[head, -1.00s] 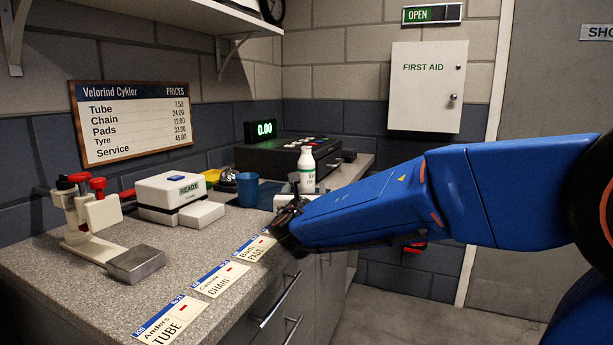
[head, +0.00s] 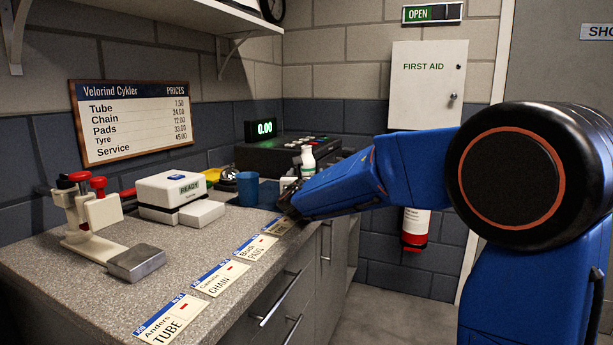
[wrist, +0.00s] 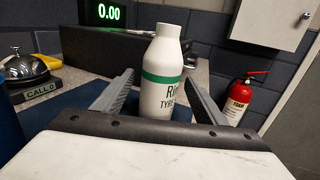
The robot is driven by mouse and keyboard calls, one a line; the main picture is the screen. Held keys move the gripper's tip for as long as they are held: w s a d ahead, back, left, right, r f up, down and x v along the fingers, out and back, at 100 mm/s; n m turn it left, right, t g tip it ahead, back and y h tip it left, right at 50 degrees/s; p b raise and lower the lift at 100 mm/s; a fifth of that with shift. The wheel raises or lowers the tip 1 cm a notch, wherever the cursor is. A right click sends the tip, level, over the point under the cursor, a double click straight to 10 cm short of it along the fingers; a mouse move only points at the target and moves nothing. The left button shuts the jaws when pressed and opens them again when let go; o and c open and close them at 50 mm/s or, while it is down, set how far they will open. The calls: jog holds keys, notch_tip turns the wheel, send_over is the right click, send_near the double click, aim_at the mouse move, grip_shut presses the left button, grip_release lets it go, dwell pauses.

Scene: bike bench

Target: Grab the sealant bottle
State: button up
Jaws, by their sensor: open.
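The sealant bottle is a white bottle (wrist: 161,82) with a green band and dark lettering, upright in the wrist view. It stands between the two spread fingers of my gripper (wrist: 156,98), which is open. I see a gap on each side of the bottle. The lower part of the bottle is hidden behind my gripper's body. In the head view the bottle's white top (head: 307,158) shows behind my blue arm, near the far end of the counter. My gripper (head: 286,203) is mostly hidden there.
A blue cup (head: 248,189) and a call bell (wrist: 24,66) stand left of the bottle. The black cash register (head: 275,152) is behind it. A white READY device (head: 172,192) and job cards (head: 214,278) lie on the counter (head: 120,306). A fire extinguisher (wrist: 242,96) hangs at the right.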

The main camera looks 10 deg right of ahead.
jog(key=shift+x, duration=1)
jog(key=c, duration=1.2)
jog(key=shift+c, duration=0.3)
jog(key=shift+r, duration=0.15)
